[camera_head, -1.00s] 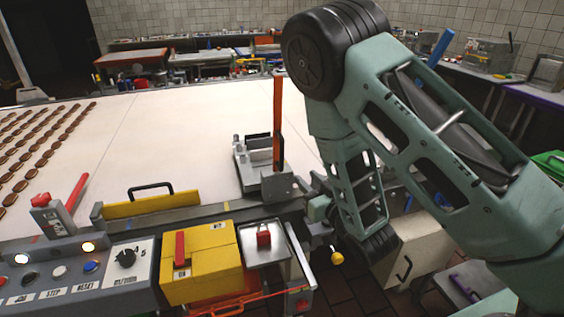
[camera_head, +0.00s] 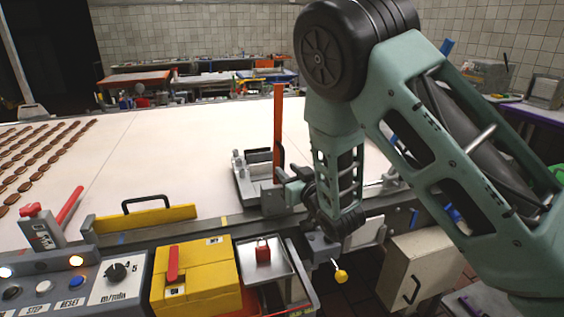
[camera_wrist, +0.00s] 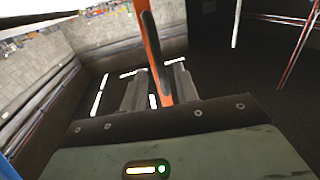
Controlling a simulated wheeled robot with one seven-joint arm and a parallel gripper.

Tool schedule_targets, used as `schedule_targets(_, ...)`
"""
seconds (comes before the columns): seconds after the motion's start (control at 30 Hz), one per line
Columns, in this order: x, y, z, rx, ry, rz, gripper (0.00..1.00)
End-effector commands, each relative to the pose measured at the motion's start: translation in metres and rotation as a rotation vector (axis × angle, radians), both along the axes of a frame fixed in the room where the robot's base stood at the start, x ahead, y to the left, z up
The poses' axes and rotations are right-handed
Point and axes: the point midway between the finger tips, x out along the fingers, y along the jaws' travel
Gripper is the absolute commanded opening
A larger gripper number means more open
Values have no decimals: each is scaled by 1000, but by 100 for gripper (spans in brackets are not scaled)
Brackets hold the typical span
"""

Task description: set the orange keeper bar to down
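The orange keeper bar (camera_head: 278,125) stands upright on a grey metal bracket at the near edge of the white table. My gripper (camera_head: 284,177) is at the bar's lower part, just right of it in the head view. In the wrist view the orange bar (camera_wrist: 154,55) runs up between the two grey fingers of my gripper (camera_wrist: 158,85). The fingers are apart, with a small gap showing beside the bar. Firm contact is not visible. The bar's foot is partly hidden by my gripper.
A grey clamp block (camera_head: 245,172) stands left of the bar. A yellow guard with a black handle (camera_head: 147,213), a yellow box (camera_head: 195,277) and a control panel (camera_head: 70,280) lie to the left. A yellow knob (camera_head: 341,276) hangs below my wrist. Brown pieces (camera_head: 40,160) lie far left.

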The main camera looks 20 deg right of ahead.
Motion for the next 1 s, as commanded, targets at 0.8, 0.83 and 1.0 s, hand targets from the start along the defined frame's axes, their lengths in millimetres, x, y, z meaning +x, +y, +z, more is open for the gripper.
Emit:
schedule_targets(0.8,40,8,-1,0,0,-1,0)
schedule_targets(0.83,40,8,-1,0,0,-1,0)
schedule_targets(1.0,41,8,1,1,5,-1,0)
